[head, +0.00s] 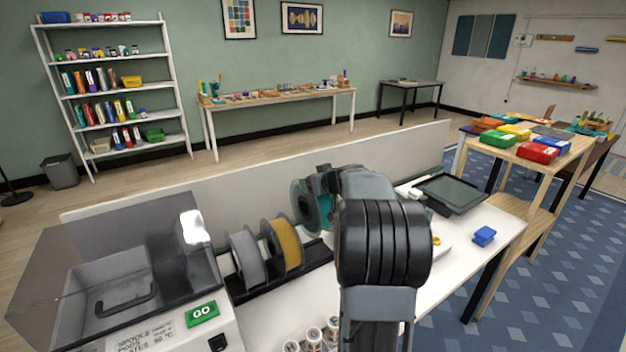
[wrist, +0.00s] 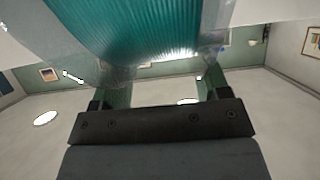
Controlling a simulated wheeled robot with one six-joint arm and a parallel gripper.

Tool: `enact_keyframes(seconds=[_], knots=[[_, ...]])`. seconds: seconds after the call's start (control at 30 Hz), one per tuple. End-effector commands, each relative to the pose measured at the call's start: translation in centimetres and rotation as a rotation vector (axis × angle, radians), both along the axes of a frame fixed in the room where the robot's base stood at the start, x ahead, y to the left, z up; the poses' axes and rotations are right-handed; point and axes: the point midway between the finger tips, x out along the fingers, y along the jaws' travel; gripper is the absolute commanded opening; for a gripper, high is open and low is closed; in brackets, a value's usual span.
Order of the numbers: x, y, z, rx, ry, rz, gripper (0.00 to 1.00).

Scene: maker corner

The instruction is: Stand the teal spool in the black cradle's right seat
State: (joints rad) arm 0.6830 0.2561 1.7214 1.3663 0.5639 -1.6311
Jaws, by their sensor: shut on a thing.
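The teal spool (head: 307,208) is held upright by my gripper, to the right of the gold spool. In the wrist view the spool's teal winding (wrist: 140,25) fills the top, between the two fingers of my gripper (wrist: 163,75), which is shut on it. The black cradle (head: 311,258) lies on the white bench and runs under the row of spools. A grey spool (head: 246,258) and a gold spool (head: 286,246) stand in it to the left. My arm hides part of the cradle's right end. I cannot tell whether the teal spool touches the cradle.
A machine with a clear lid (head: 120,250) and green GO button (head: 202,313) stands at the left. Small cans (head: 313,338) stand in front of the cradle. A dark tray (head: 450,192) and blue block (head: 484,235) lie to the right. A low panel (head: 170,235) backs the bench.

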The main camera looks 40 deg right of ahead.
Motion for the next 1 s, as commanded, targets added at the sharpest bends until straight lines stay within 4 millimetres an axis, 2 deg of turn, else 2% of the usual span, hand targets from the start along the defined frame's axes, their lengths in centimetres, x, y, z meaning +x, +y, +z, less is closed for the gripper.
enact_keyframes(seconds=[0.5,1.0], knots=[[0.1,0.2,-4.6,-0.003,-0.006,0.004,0.0],[0.1,0.2,-7.7,-0.003,-0.006,0.004,0.0]])
